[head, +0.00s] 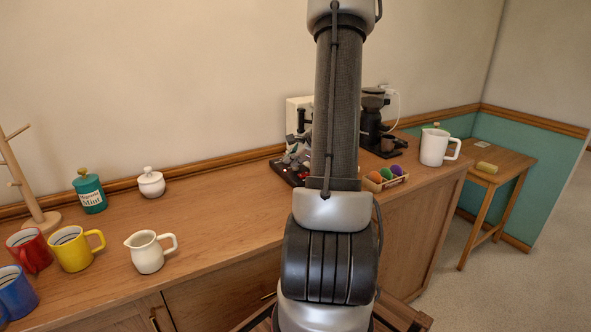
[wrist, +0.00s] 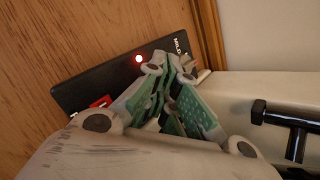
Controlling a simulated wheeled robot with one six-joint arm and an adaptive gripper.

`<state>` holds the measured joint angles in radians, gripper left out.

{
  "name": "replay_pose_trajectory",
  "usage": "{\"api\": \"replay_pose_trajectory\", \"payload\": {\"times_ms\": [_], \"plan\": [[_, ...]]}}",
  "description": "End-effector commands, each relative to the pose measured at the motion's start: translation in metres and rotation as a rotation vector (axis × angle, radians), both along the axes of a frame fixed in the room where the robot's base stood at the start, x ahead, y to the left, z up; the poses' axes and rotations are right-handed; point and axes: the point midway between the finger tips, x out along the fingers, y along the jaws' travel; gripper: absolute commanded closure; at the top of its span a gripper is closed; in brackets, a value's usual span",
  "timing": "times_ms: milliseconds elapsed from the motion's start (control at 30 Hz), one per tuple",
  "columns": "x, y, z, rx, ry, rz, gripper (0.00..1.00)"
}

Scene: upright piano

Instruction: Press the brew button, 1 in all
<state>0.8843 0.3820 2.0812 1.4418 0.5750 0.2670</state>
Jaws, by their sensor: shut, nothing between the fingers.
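My gripper (wrist: 172,68) is shut and empty in the wrist view, its fingertips over a black panel (wrist: 85,88). A red part (wrist: 101,102) shows lower on the panel, partly behind a finger. The word "MILD" (wrist: 180,46) is printed near the far end. I cannot tell which part is the brew button, or whether the fingertips touch the panel. In the head view my gripper (head: 297,157) is partly hidden behind my arm, beside the cream coffee machine (head: 293,110).
A black grinder (head: 374,115), a tray of coloured balls (head: 386,179) and a white pitcher (head: 434,148) stand right of my arm. Mugs (head: 73,249), a creamer (head: 147,252), a teal canister (head: 89,191) and a sugar bowl (head: 151,183) stand left. The counter's middle-left is clear.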

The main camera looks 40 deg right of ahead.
Motion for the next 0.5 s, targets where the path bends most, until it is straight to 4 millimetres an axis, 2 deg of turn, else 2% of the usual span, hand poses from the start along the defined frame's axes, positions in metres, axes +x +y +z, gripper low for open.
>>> {"api": "replay_pose_trajectory", "payload": {"times_ms": [167, 500], "plan": [[0.0004, 0.0, 0.0093, -0.002, -0.001, 0.001, 1.0], [0.0004, -0.0001, 0.0113, -0.001, -0.001, -0.001, 1.0]]}}
